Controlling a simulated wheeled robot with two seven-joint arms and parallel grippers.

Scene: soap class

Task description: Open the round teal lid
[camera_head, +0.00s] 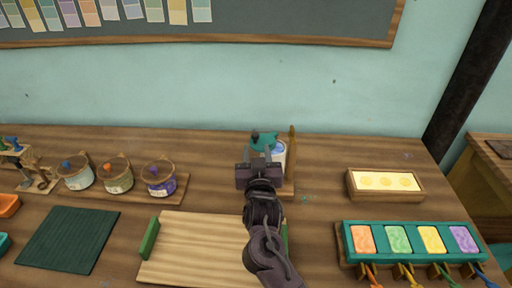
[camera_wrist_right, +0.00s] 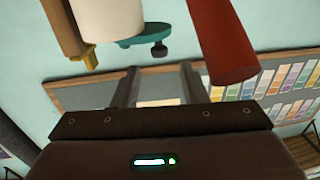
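The round teal lid (camera_head: 264,140) with its small dark knob shows at the top of a white and blue pot (camera_head: 279,152) near the back of the table. It also shows in the right wrist view (camera_wrist_right: 146,42), at the end of the white pot (camera_wrist_right: 108,18). I cannot tell how firmly it sits there. My right gripper (camera_head: 257,156) is in front of the pot and hides part of it. Its two fingers (camera_wrist_right: 160,72) are apart, with nothing held between them, and the lid is beyond them. My left gripper is not in view.
A wooden post (camera_head: 292,145) stands right beside the pot. Several lidded jars (camera_head: 118,179) stand to the left. A pale board (camera_head: 190,250) lies in front, a yellow-topped box (camera_head: 385,182) and teal tray (camera_head: 345,232) to the right. A red object (camera_wrist_right: 226,45) shows in the wrist view.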

